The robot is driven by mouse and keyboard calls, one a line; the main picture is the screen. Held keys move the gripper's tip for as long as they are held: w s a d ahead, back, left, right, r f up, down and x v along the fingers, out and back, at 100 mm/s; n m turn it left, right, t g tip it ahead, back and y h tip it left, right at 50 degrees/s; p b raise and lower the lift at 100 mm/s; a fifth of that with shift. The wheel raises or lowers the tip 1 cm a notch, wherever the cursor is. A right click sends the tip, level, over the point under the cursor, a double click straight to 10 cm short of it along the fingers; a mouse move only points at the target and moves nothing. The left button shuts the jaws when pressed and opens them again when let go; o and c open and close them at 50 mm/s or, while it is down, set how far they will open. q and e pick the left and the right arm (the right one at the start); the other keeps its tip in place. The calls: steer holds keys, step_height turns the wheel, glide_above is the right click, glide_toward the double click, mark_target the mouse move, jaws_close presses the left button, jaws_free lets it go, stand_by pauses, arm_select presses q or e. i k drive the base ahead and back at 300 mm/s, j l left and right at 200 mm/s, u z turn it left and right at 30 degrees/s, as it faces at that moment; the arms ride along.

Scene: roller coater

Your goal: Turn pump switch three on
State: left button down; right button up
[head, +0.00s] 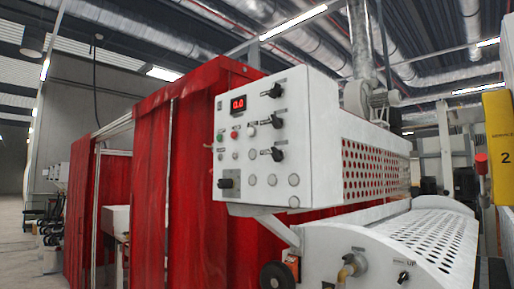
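A white control box (263,175) stands in the middle of the view, above the machine. Its front carries black rotary switches: a top one (274,90), a middle one (276,121) and a lower one (277,154). Another black switch (228,183) sits at the lower left of the panel. The labels are too small to read, so I cannot tell which is pump switch three. A red display (238,104) reads about 0.0. Small green and red buttons sit below it. Neither gripper is in view.
Red curtains (195,165) hang behind and left of the box. A yellow post marked 2 (500,135) stands at the right edge. Open floor shows at far left.

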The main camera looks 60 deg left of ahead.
mark_target(277, 155)
steer(key=u, duration=1.7)
